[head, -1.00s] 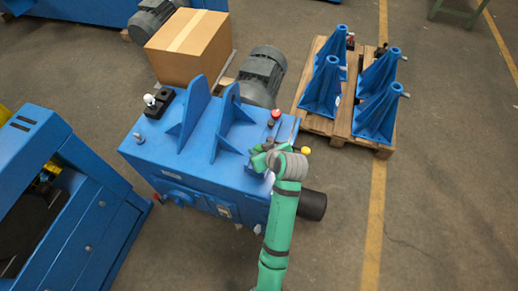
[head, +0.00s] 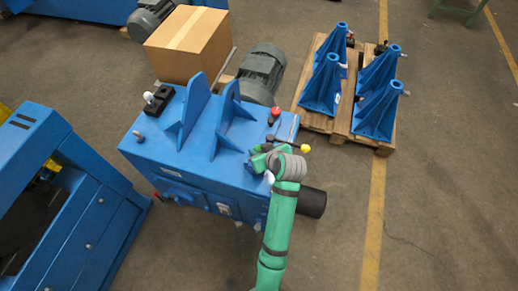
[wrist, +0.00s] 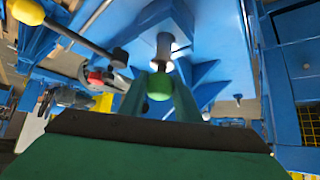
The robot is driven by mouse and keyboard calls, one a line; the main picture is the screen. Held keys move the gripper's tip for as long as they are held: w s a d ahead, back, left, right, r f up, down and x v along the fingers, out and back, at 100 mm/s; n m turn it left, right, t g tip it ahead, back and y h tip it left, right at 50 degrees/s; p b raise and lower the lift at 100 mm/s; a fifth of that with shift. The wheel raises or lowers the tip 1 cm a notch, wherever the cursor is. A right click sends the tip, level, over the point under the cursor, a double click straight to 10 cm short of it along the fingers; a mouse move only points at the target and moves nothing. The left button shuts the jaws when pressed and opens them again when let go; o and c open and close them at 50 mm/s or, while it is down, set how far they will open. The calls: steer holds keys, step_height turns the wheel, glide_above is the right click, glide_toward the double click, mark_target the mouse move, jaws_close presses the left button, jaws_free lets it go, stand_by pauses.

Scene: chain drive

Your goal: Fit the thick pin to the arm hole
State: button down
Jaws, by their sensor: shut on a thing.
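My gripper (head: 258,161) is low over the right end of the blue machine's top in the head view. In the wrist view its two green fingers (wrist: 161,72) are shut on a pin with a round green head (wrist: 160,87). A pale collar and a grey cylindrical part (wrist: 163,48) show just beyond the head, in front of blue metal; I cannot tell whether they belong to the pin. The held pin is hidden by my gripper in the head view. I cannot make out the arm hole in either view.
A black lever with a yellow knob (head: 305,148) lies close beside my gripper; the knob also shows in the wrist view (wrist: 25,12). A red knob (head: 275,112) stands behind. Blue upright brackets (head: 232,115) rise to the left. Open floor lies right of the machine.

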steer(key=shift+f, duration=2.25)
steer(key=c, duration=1.2)
jaws_free()
steer(key=shift+s+r, duration=0.1)
steer(key=v, duration=1)
steer(key=shift+s+d+r, duration=0.15)
steer(key=shift+d+r, duration=0.05)
